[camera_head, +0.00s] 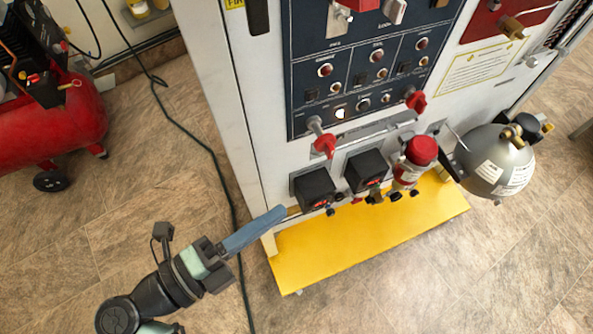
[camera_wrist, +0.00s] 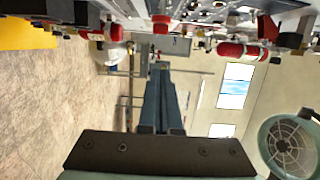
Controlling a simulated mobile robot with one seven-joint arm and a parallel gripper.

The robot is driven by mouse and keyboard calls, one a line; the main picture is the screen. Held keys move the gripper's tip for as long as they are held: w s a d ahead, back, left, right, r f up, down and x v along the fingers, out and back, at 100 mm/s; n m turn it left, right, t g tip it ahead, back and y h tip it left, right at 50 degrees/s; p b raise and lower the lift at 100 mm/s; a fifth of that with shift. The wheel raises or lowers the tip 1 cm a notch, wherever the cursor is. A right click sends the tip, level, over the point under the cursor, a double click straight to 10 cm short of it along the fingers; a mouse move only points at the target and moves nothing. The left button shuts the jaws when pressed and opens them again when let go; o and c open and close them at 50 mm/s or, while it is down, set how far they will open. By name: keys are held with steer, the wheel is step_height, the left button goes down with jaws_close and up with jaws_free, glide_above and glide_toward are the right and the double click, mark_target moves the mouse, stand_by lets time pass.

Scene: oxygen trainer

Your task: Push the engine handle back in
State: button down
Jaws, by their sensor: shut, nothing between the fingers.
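Two red handles stick out on grey stems from the lower edge of the dark blue panel on the white cabinet: a left one (camera_head: 325,145) and a right one (camera_head: 416,102). I cannot tell which is the engine handle, nor how far either is pulled out. My gripper (camera_head: 282,212) is shut and empty, its long blue fingers pointing at the cabinet's lower left edge, below and left of both handles and apart from them. In the wrist view, the closed fingers (camera_wrist: 160,69) point along the cabinet front, which fills the top with several red parts too small to identify.
A grey tank (camera_head: 494,162) hangs at right. A red compressor (camera_head: 50,120) and dark cable (camera_head: 205,150) are at left. The front floor is clear.

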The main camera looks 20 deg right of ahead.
mark_target(327, 151)
steer(key=shift+w+d+p, duration=0.2)
steer(key=shift+w+d, duration=0.9)
steer(key=shift+d, duration=0.45)
steer(key=shift+w+d+p, duration=0.15)
steer(key=shift+w+d, duration=1)
steer(key=shift+d, duration=0.35)
steer(key=shift+w+d+p, duration=0.2)
steer(key=shift+w+d, duration=0.9)
steer(key=shift+d, duration=0.45)
